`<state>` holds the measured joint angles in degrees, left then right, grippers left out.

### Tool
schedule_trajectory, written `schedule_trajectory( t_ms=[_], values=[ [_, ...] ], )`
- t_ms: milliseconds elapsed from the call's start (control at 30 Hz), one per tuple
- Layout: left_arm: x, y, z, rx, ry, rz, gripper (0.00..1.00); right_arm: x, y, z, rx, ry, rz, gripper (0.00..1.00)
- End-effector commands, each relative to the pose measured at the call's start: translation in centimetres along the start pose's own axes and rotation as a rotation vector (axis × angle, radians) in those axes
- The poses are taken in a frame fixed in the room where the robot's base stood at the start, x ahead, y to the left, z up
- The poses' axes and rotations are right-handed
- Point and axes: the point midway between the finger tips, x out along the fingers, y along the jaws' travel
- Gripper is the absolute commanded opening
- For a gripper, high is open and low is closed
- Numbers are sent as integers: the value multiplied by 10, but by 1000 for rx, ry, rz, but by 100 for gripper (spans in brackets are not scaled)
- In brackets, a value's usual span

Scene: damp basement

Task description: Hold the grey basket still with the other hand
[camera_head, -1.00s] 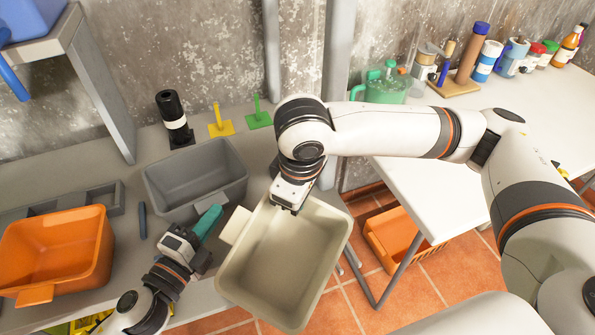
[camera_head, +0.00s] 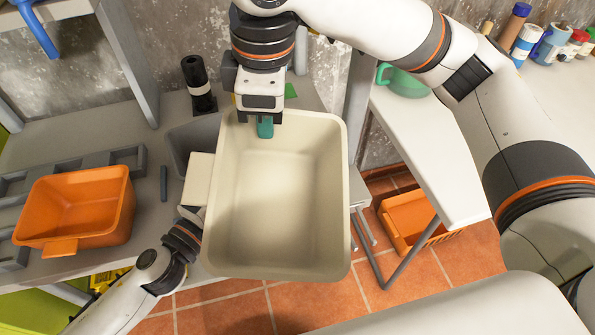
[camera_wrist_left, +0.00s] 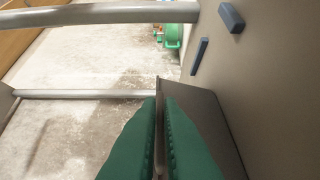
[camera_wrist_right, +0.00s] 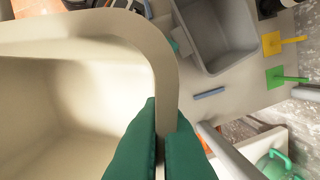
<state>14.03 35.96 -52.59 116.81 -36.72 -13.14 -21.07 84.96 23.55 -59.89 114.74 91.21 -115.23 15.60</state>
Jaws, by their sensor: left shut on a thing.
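The grey basket (camera_head: 188,143) stands on the grey bench, mostly hidden behind a cream basket (camera_head: 280,200) in the head view. It shows more fully in the right wrist view (camera_wrist_right: 215,42). My left gripper (camera_wrist_left: 158,102) is shut on the grey basket's thin wall, which runs between its green fingers. In the head view the cream basket hides these fingers. My right gripper (camera_head: 264,127) is shut on the far rim of the cream basket, with a finger on each side of it. The cream basket hangs in front of the grey one, its side tab pointing left.
An orange bin (camera_head: 78,208) stands on the bench at the left, by a grey divided tray (camera_head: 120,158). A black cylinder (camera_head: 197,84) stands behind the grey basket. A white table (camera_head: 425,150) is at the right, with an orange crate (camera_head: 415,218) on the floor beneath.

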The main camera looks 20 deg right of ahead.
Motion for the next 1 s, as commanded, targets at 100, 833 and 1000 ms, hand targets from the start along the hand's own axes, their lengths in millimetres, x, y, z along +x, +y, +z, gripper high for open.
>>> schedule_trajectory(
  t_ms=[100,833,1000],
  values=[
    [0,0,0,0,0,0,0,-29,-5,12,-81,-2,10,0],
    [0,0,0,0,0,0,0,-33,-135,67,463,90,106,0],
    [0,0,0,0,0,0,0,2,-177,70,701,110,157,0]
  ],
)
